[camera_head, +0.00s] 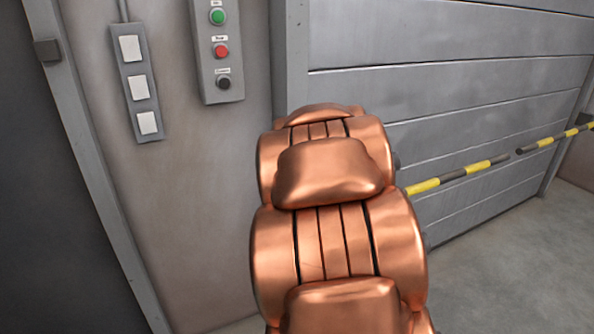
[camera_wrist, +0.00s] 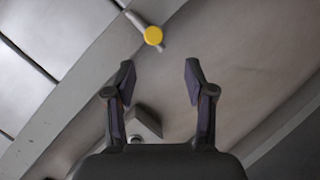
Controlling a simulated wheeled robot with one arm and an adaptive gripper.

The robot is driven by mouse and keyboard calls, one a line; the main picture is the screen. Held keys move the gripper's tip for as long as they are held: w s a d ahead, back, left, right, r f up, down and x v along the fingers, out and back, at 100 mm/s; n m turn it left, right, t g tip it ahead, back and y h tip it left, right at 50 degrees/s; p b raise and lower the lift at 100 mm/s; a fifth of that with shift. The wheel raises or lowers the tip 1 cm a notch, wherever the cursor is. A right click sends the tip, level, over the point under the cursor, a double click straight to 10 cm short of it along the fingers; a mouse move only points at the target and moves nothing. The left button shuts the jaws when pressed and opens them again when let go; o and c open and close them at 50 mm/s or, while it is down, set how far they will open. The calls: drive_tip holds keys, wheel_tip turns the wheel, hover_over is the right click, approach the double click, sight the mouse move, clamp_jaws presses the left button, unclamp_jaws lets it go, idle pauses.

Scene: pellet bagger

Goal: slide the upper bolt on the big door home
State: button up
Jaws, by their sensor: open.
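The big grey panelled door (camera_head: 450,95) fills the right of the head view. Its panels also show at the upper left of the wrist view (camera_wrist: 50,30). In the wrist view a short grey bar with a round yellow knob (camera_wrist: 153,36) lies at the edge of the door frame; it looks like a bolt handle, but I cannot tell whether it is the upper one. My gripper (camera_wrist: 158,64) is open and empty, with the knob just beyond its fingertips in the picture and apart from them. In the head view my arm hides the gripper and the bolt.
A button box (camera_head: 220,50) and a panel of white switches (camera_head: 138,82) hang on the wall left of the door. A yellow-and-black bar (camera_head: 465,172) crosses in front of the door. A grey block (camera_wrist: 145,122) shows between my fingers. Floor at the lower right is clear.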

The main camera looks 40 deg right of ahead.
drive_tip(key=w+d+f+n+t+y+b, duration=0.3)
drive_tip(key=w+d+n+t+b, duration=0.2)
drive_tip(key=w+d+n+t, duration=0.1)
drive_tip(key=shift+w+d+f+y, duration=0.2)
drive_tip(key=shift+w+f+y, duration=0.2)
drive_tip(key=shift+w, duration=0.2)
idle(0.4)
drive_tip(key=shift+r, duration=0.1)
clamp_jaws()
idle(0.3)
